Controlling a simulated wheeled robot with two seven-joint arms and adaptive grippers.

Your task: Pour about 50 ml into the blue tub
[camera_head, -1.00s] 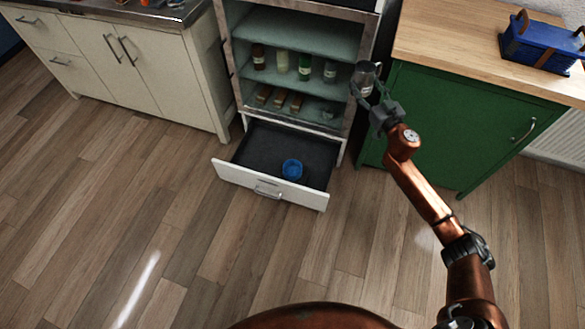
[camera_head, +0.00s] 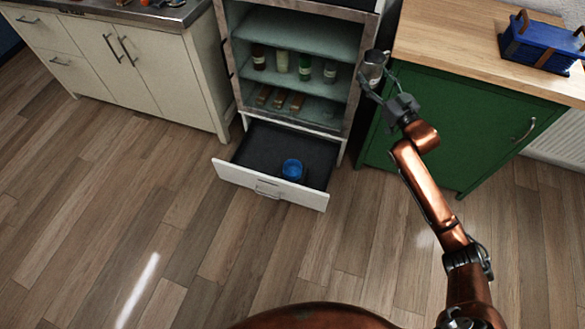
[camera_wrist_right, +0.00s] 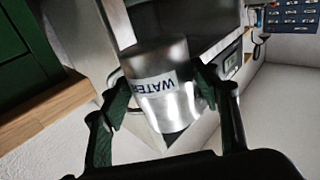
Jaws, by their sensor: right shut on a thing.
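The blue tub (camera_head: 292,169) stands in the open drawer (camera_head: 240,180) at the bottom of the shelf unit. My right gripper (camera_head: 370,82) is shut on a metal container (camera_head: 375,62), high at the right edge of the shelf unit. In the right wrist view the container (camera_wrist_right: 160,85) is silvery, with a white label reading "WATER", between the two fingers of the gripper (camera_wrist_right: 163,98). The container is up and to the right of the tub, well apart from it. Its contents cannot be seen. My left gripper is not in view.
The shelf unit (camera_head: 300,35) holds several bottles and small brown blocks. A green cabinet (camera_head: 470,120) with a wooden top (camera_head: 450,45) stands at the right, bearing a blue toolbox (camera_head: 545,45). White cabinets (camera_head: 150,75) stand at the left. The floor in front is clear.

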